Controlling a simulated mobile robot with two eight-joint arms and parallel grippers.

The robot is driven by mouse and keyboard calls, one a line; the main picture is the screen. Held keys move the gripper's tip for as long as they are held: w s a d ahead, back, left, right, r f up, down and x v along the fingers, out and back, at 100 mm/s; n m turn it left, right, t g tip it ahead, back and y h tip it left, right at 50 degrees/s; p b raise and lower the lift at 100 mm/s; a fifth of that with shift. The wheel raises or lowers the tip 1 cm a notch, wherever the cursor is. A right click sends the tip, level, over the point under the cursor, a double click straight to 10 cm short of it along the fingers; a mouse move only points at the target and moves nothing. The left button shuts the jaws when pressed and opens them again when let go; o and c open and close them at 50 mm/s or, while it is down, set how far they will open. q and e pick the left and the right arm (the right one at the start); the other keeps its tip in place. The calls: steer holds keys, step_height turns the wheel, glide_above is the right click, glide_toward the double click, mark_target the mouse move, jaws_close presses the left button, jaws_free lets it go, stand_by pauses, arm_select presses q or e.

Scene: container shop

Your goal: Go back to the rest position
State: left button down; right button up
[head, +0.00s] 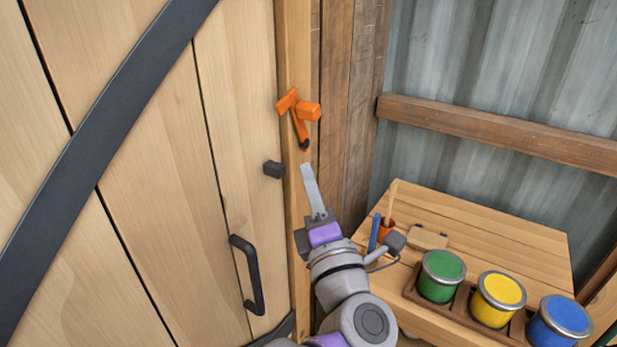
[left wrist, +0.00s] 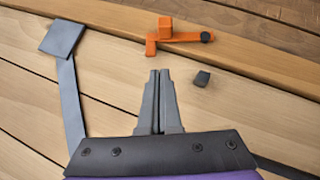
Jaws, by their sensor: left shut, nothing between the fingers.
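My left gripper (head: 308,180) is raised in front of the wooden door's right edge, just below an orange latch (head: 300,112) on the door post. In the left wrist view the fingers (left wrist: 158,85) are together with nothing between them, and they point toward the orange latch (left wrist: 178,36). A gap shows between the fingertips and the latch in that view. A small black block (head: 273,169) sits on the door left of the gripper; it also shows in the left wrist view (left wrist: 202,78). My right gripper is in neither view.
The wooden door (head: 155,200) with a black handle (head: 247,275) fills the left side. A wooden table (head: 480,235) at right holds green (head: 441,277), yellow (head: 497,299) and blue (head: 558,321) paint cans close to my arm. A corrugated metal wall (head: 500,60) stands behind.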

arm_select(q)
steer(key=s+a+f+m+g+h, duration=0.1)
steer(key=a+f+m+g+h, duration=0.15)
steer(key=f+m+h, duration=0.45)
steer(key=a+f+m+g+h, duration=0.2)
steer(key=f+m+g+h, duration=0.15)
steer(key=f+m, duration=0.75)
steer(key=s+a+f+m+g+y, duration=0.2)
steer(key=s+a+f+g+y, duration=0.1)
steer(key=s+a+f, duration=0.5)
steer(key=s+a+f+m+g+y, duration=0.3)
steer(key=s+a+f+g, duration=0.3)
steer(key=a+f, duration=0.3)
step_height(320, 180, down, 3)
steer(key=shift+s+f+m+y, duration=0.15)
steer(key=shift+s+m+y, duration=0.2)
steer(key=shift+s, duration=0.55)
steer(key=shift+a, duration=0.15)
